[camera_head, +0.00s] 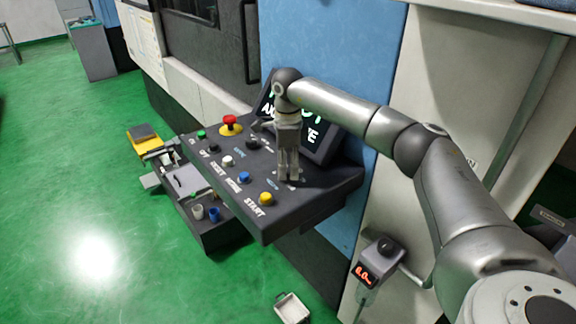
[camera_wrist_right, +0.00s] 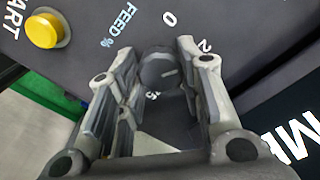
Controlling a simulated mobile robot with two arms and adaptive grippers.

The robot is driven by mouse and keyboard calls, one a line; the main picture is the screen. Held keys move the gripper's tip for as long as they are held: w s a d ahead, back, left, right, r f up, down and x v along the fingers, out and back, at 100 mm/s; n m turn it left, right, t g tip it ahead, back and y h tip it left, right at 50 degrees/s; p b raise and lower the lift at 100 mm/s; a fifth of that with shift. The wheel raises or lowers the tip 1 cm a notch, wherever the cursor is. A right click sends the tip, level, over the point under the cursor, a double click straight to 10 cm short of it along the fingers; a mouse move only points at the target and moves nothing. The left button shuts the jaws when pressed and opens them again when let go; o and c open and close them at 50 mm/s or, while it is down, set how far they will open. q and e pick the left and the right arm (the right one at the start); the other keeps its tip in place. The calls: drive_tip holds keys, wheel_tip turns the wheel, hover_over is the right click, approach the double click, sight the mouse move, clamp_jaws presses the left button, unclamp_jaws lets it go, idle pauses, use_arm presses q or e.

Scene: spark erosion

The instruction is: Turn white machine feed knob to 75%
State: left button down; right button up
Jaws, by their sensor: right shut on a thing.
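The feed knob (camera_wrist_right: 158,72) is a round dark knob with a short light pointer line. It sits between the fingertips of my right gripper (camera_wrist_right: 160,75) in the right wrist view. The label "FEED %" and a "0" are printed near it, and other scale numbers are partly covered by the fingers. In the head view my right gripper (camera_head: 289,177) points down onto the right part of the dark control panel (camera_head: 325,190), shut on the knob, which it hides there. The pointer's exact scale value cannot be told. My left gripper is not in view.
The panel carries a red emergency button (camera_head: 229,121), a yellow start button (camera_head: 266,198), a blue button (camera_head: 243,177) and other buttons. A screen (camera_head: 322,130) stands behind my gripper. A small box with a red display (camera_head: 367,274) is mounted lower right.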

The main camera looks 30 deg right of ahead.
drive_tip(key=m, duration=0.5)
drive_tip(key=shift+m, duration=0.3)
drive_tip(key=m, duration=1.2)
drive_tip(key=shift+m+p, duration=0.3)
drive_tip(key=m, duration=0.5)
drive_tip(key=shift+m, duration=0.4)
drive_tip(key=shift+w+m, duration=0.1)
drive_tip(key=shift+m, duration=0.2)
drive_tip(key=o, duration=1.1)
drive_tip(key=shift+c, duration=0.2)
